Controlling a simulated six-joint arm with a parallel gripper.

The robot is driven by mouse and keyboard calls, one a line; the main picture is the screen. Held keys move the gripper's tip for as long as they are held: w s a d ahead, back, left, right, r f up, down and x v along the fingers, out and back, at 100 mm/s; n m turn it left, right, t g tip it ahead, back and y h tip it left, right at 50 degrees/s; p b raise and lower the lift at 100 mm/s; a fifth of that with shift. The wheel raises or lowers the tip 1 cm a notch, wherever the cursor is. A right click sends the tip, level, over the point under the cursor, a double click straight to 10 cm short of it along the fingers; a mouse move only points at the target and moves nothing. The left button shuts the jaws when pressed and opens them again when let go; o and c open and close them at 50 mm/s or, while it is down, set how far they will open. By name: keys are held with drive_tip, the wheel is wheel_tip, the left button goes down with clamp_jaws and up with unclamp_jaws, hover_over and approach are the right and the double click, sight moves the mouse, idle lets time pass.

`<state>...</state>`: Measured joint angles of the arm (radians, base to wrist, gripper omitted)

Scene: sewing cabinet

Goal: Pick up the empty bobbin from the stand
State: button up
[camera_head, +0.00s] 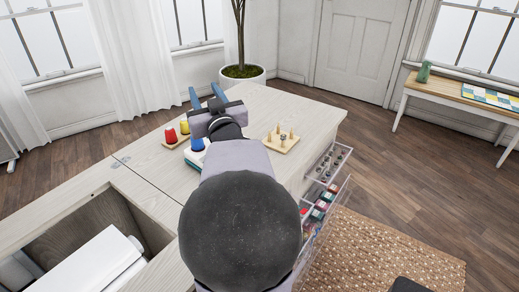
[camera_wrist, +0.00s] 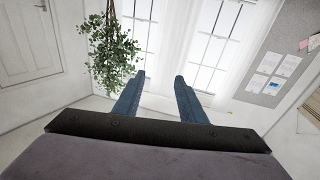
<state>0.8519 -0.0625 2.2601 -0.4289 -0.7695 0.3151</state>
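A small wooden stand (camera_head: 281,144) with several upright pegs sits on the cabinet top, right of my arm. I cannot tell at this size whether a bobbin is on a peg. My gripper (camera_head: 207,94) is raised over the far part of the cabinet top, left of the stand, pointing away toward the windows. In the wrist view, my gripper's two blue fingers (camera_wrist: 159,84) are apart with nothing between them. The wrist view shows only the room, not the stand.
Red and yellow thread spools (camera_head: 171,136) stand on a wooden base at left. A blue spool (camera_head: 197,144) is on a white device partly hidden by my arm. Open clear drawers (camera_head: 322,200) hold several small items at right. A sewing machine (camera_head: 92,262) lies in the cabinet opening.

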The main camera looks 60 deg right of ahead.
drive_tip(key=s+d+f+m+g+h+b, duration=0.2)
drive_tip(key=s+d+f, duration=0.15)
drive_tip(key=s, duration=0.25)
drive_tip(key=s+d+f+m+g+h+b, duration=0.2)
drive_tip(key=s+d+f, duration=0.1)
drive_tip(key=s+f, duration=0.25)
drive_tip(key=m+g+h+b, duration=0.1)
drive_tip(key=m+g+b, duration=0.1)
drive_tip(key=g+b, duration=0.15)
approach(283, 138)
drive_tip(key=shift+s+d+f+t+b, duration=0.25)
drive_tip(key=shift+d+b, duration=0.2)
drive_tip(key=shift+d, duration=0.1)
drive_tip(key=shift+w+d+r+p, duration=0.15)
drive_tip(key=shift+w+d+p, duration=0.15)
drive_tip(key=shift+p, duration=0.35)
drive_tip(key=shift+w+d+p, duration=0.3)
drive_tip(key=shift+d+p, duration=0.3)
drive_tip(key=shift+p, duration=0.25)
drive_tip(key=shift+w+d, duration=0.35)
drive_tip(key=shift+b+x, duration=0.4)
drive_tip(key=shift+x, duration=1.75)
drive_tip(key=shift+w, duration=0.15)
